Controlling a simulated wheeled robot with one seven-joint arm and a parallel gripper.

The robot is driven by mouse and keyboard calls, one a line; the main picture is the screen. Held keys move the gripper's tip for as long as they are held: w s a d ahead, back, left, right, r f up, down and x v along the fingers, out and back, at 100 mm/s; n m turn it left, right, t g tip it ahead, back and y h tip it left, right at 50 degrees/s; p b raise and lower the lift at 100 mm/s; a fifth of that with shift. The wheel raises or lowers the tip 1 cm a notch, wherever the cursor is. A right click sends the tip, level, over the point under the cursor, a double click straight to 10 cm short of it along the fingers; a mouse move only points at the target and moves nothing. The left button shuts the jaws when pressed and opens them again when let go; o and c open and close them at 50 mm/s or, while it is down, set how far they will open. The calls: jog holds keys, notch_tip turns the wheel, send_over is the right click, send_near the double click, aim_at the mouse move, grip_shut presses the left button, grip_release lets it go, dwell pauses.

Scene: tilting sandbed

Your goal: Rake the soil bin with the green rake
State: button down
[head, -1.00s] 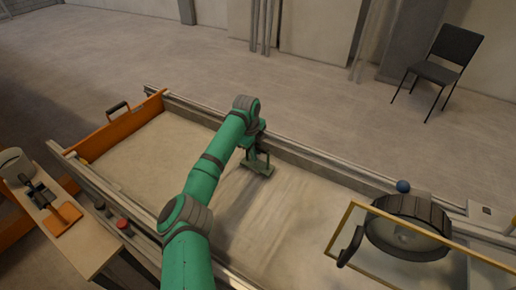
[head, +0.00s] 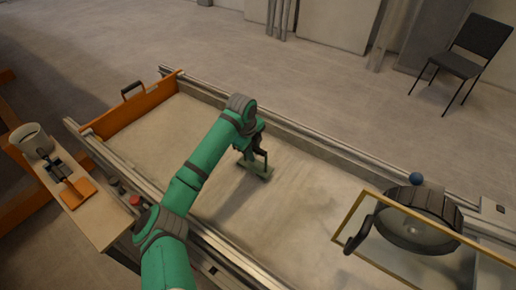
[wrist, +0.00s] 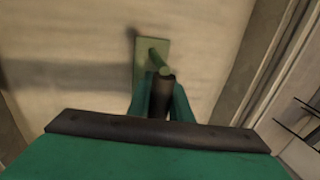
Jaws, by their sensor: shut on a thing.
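The soil bin (head: 150,140) is a long bed of pale sand between metal rails, with an orange end board (head: 133,107) at its left. My gripper (head: 259,150) is over the middle of the bed, near the far rail. It is shut on the handle of the green rake (head: 254,168), whose flat head is down at the sand. In the wrist view the rake head (wrist: 148,60) is a green rectangle beyond the fingers (wrist: 160,95). Its underside is hidden, so I cannot tell how firmly it touches. Faint streaks mark the sand to its right.
A dark wheel (head: 420,222) and a tan-framed clear panel (head: 348,222) stand over the bin's right part. A side shelf (head: 90,222) at left holds a pale cup (head: 32,141) and an orange-based tool (head: 78,190). A black chair (head: 465,60) stands far off on the floor.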

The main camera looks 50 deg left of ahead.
jog(key=s+d, duration=0.1)
jog(key=s, duration=0.5)
jog(key=s+d, duration=0.2)
jog(key=s, duration=0.5)
jog(key=s+d, duration=0.1)
jog(key=s, duration=0.6)
jog(key=shift+d, duration=0.4)
jog(key=shift+s+r, duration=0.15)
jog(key=shift+r, duration=0.1)
notch_tip(320, 180, up, 10)
jog(key=shift+r, duration=0.2)
dwell(0.4)
